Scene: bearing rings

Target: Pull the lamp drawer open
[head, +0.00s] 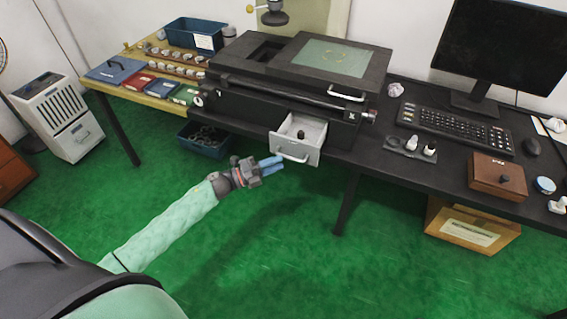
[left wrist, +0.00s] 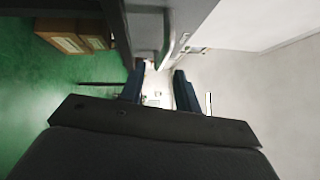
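The lamp drawer (head: 312,135) is a pale grey drawer low in the front of the black machine. It stands out from the machine, with its inside and a small dark object (head: 300,134) showing. Its bar handle (head: 292,157) is on its front. My left gripper (head: 279,163) has blue fingers and is just left of and below the handle in the head view. In the left wrist view a gap shows between the fingers (left wrist: 160,88), with nothing clearly held. A pale grey surface with a handle-like edge is beyond them. My right gripper is not in view.
The black machine (head: 262,101) stands on a dark table with a keyboard (head: 455,127), a monitor (head: 505,45) and a brown box (head: 497,177). A blue bin (head: 204,141) is on the green floor beneath. A table leg (head: 346,204) stands right of the drawer. The floor in front is clear.

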